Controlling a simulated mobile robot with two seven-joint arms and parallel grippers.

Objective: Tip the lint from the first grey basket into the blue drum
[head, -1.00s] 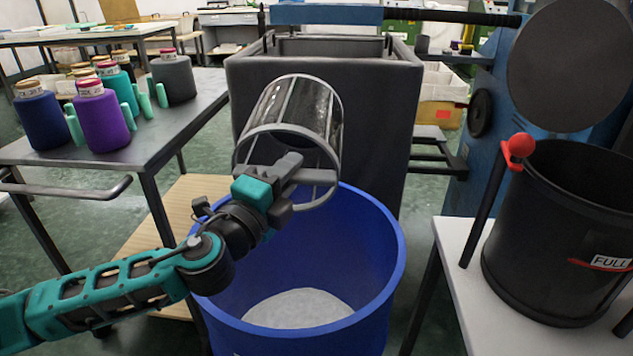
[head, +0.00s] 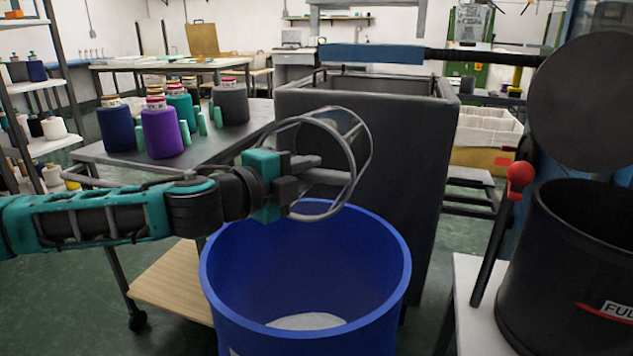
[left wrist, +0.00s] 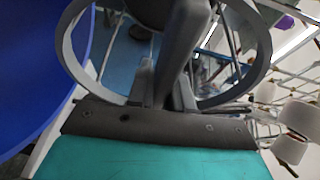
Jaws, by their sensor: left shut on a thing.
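My left gripper (head: 305,170) is shut on the grey basket (head: 366,150), an open frame with round hoops. The basket lies tipped on its side above the back of the blue drum's rim, one hoop facing me. I see no lint in it. In the left wrist view the basket's hoop (left wrist: 264,55) fills the top, with the gripper's fingers across it. The blue drum (head: 225,270) stands upright below, open at the top. A pale patch (head: 306,321) shows at its bottom; I cannot tell whether it is lint. The drum also shows in the left wrist view (left wrist: 35,75). My right gripper is out of view.
A dark grey bin (head: 400,150) stands close behind the drum. A table with several yarn cones (head: 162,132) is at left. At right a black bucket (head: 570,260) stands on a white table (head: 468,325), beside a lever with a red knob (head: 521,173).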

